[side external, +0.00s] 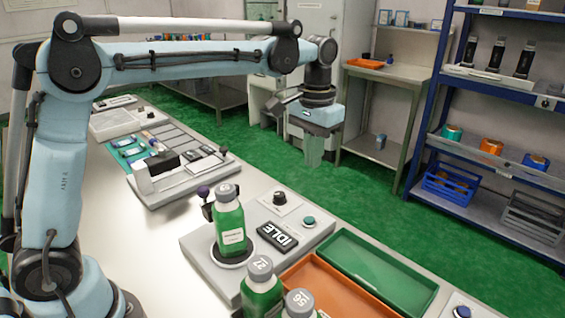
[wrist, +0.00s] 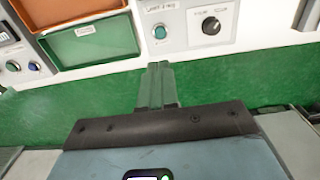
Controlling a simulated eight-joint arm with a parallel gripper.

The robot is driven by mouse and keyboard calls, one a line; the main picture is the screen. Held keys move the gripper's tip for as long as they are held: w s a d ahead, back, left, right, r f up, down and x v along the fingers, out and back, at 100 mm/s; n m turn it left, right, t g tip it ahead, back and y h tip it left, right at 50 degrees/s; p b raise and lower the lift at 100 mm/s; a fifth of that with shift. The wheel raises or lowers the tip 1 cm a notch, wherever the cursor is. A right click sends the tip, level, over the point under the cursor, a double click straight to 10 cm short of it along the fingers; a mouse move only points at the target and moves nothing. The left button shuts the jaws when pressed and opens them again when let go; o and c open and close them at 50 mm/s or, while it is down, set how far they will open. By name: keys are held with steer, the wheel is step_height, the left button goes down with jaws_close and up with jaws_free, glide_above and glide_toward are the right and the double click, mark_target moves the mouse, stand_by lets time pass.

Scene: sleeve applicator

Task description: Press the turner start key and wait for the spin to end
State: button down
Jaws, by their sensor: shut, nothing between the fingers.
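The turner is a pale grey unit (side external: 205,262) on the bench. A green bottle (side external: 231,228) with a grey cap stands upright on its round dark plate. Its display (side external: 277,238) reads IDLE. A round teal key (side external: 308,221) sits on the panel near a black knob (side external: 280,198). In the wrist view the teal key (wrist: 160,32) lies just beyond my fingertips, with the knob (wrist: 211,25) to its right; the small label is not clearly legible. My gripper (side external: 314,158) is shut and empty, raised and apart from the key. The fingers (wrist: 157,70) appear over the green floor.
An orange tray (side external: 345,302) and a green tray (side external: 400,302) lie beside the turner. Two more capped green bottles (side external: 260,294) (side external: 297,312) stand in front. A grey fixture (side external: 150,203) is farther back. A blue-framed shelf (side external: 405,190) stands across the green floor.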

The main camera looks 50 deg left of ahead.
mark_target(309, 219)
steer(key=shift+f, duration=0.1)
step_height(309, 219, down, 14)
steer(key=shift+r, duration=0.1)
stand_by(0.5)
